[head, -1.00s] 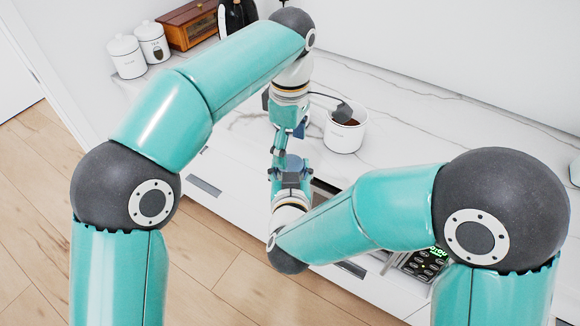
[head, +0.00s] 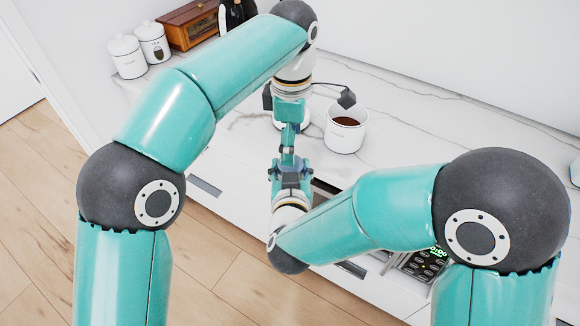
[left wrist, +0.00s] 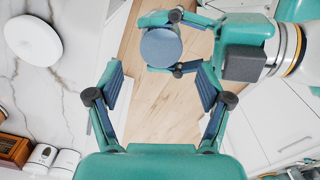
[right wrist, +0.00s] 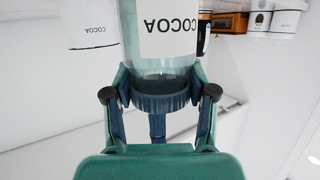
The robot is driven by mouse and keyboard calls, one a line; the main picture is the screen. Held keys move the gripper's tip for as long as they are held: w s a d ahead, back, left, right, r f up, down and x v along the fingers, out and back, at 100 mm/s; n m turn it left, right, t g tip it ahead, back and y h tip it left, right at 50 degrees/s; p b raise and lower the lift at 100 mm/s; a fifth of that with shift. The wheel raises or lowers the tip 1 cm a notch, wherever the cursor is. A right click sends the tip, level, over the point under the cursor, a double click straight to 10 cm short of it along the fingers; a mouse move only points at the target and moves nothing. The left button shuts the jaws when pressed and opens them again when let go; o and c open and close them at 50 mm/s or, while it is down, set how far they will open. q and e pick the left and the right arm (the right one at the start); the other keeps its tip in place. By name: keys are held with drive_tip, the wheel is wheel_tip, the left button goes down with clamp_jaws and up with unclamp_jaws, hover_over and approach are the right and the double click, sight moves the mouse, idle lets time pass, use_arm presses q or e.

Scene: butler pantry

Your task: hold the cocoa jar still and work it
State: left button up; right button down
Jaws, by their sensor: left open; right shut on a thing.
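The cocoa jar (right wrist: 160,60) is a clear greenish jar with a white COCOA label, upside down in the right wrist view, and a dark blue ribbed lid (right wrist: 160,97). My right gripper (right wrist: 159,80) is shut on the jar at its lid end; whether the fingers press on lid or glass is hard to tell. The blue-grey lid top (left wrist: 161,47) shows in the left wrist view between the right fingers. My left gripper (left wrist: 160,85) is open and empty, its fingers apart, facing the lid from above. In the head view, my left gripper (head: 288,146) hides the jar.
An open white canister (head: 345,138) with brown powder stands on the marble counter, right of my left gripper. Two lidded white canisters (head: 127,62) and a wooden box (head: 188,24) stand at the back left. A round white thing (left wrist: 33,40) lies on the counter. Below is wooden floor.

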use_arm(q)
drive_tip(key=shift+f, duration=2.8)
drive_tip(key=c, duration=1.2)
drive_tip(key=shift+a+m, duration=0.1)
drive_tip(key=shift+m, duration=1.6)
drive_tip(key=shift+c, duration=0.2)
drive_tip(key=shift+w, duration=0.1)
drive_tip(key=o, duration=1.3)
